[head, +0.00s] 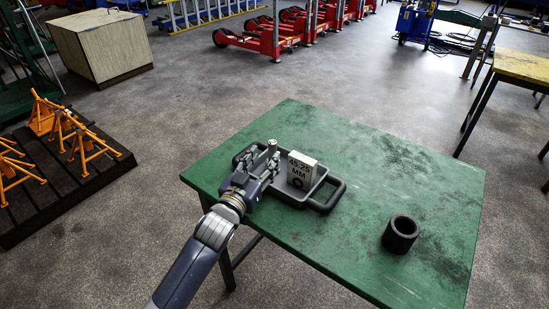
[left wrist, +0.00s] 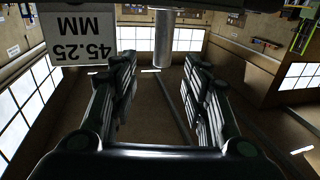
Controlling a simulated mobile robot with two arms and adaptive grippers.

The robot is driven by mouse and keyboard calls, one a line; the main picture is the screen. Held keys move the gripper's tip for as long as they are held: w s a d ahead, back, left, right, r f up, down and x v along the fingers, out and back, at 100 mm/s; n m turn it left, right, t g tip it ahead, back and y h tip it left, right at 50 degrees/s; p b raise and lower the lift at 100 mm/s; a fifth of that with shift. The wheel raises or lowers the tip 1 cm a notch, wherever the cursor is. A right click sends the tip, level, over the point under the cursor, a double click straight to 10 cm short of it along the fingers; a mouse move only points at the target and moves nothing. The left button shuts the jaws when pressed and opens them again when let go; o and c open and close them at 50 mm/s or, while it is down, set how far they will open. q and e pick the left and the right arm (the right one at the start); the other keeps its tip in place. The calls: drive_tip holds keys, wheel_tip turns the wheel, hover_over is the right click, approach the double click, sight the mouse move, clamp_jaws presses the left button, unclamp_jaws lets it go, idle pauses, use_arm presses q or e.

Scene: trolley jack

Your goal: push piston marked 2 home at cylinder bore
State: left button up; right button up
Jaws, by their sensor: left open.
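My left gripper (head: 262,160) is open over the left part of a dark grey tray (head: 322,204) on the green table. A slim grey metal cylinder, perhaps a piston (head: 272,147), shows at its fingertips. In the left wrist view the grey cylinder (left wrist: 164,40) appears beyond the gap between the open fingers (left wrist: 160,75); I cannot tell whether they touch it. No mark 2 is readable. A thick black hollow cylinder (head: 400,234) stands upright on the table to the right, its round bore facing up. My right gripper is not in view.
A white block labelled 45.25 MM (head: 301,171) stands in the tray, right of my gripper; its label (left wrist: 83,42) shows upside down in the left wrist view. The green table (head: 400,165) is clear between tray and black cylinder. Orange stands (head: 75,135) sit on the floor at left.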

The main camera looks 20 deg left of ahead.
sight(271, 146)
use_arm(q)
drive_tip(key=shift+w+d+r, duration=0.1)
drive_tip(key=shift+w, duration=1.05)
drive_tip(key=w+p, duration=0.1)
drive_tip(key=w, duration=0.3)
drive_tip(key=shift+d, duration=0.1)
drive_tip(key=shift+w, duration=0.55)
drive_tip(key=shift+c, duration=0.9)
clamp_jaws()
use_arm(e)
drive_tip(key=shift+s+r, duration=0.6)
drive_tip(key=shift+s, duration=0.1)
use_arm(q)
drive_tip(key=shift+r, duration=0.1)
